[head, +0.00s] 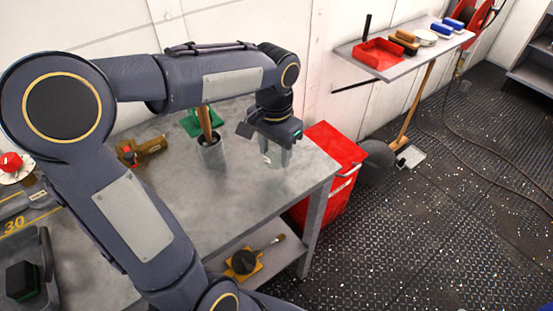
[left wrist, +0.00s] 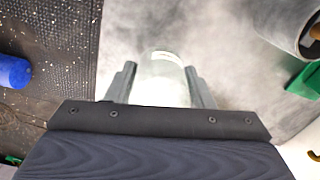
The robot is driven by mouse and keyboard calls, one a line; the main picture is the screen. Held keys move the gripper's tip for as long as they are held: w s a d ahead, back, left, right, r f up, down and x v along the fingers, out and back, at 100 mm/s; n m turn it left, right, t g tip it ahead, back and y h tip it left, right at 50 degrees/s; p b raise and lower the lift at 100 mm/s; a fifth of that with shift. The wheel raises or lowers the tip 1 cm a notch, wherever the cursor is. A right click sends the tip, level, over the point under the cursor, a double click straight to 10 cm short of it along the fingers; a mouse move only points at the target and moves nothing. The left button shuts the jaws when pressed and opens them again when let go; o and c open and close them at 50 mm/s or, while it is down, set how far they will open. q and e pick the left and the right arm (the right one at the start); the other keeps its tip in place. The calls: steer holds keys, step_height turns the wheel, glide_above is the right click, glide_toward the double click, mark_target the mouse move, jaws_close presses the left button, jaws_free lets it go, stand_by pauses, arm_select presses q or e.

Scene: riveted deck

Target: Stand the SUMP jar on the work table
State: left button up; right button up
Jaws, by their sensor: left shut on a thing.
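A clear, glassy jar (head: 275,158) is between the fingers of my left gripper (head: 279,150), at the right part of the grey work table (head: 250,200). In the left wrist view the jar (left wrist: 163,82) sits between both fingers of the left gripper (left wrist: 164,85), which is shut on it. It looks about upright. Its base is close to the tabletop; I cannot tell whether it touches. A small pale label shows, but I cannot read it. My right gripper is not in view.
A grey canister (head: 211,157) with a wooden handle in it stands left of the jar. A green object (head: 191,125) and a brass fitting (head: 142,149) are farther left. A red cabinet (head: 345,152) is beside the table's right edge. The table's front is clear.

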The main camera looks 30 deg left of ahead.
mark_target(277, 161)
arm_select(q)
steer(key=f, duration=0.3)
steer(key=shift+w+f, duration=0.2)
steer(key=shift+w, duration=0.2)
steer(key=shift+f, duration=0.3)
steer(key=shift+f+b, duration=0.1)
steer(key=shift+b, duration=0.2)
steer(key=shift+f, duration=0.15)
steer(key=o, duration=1)
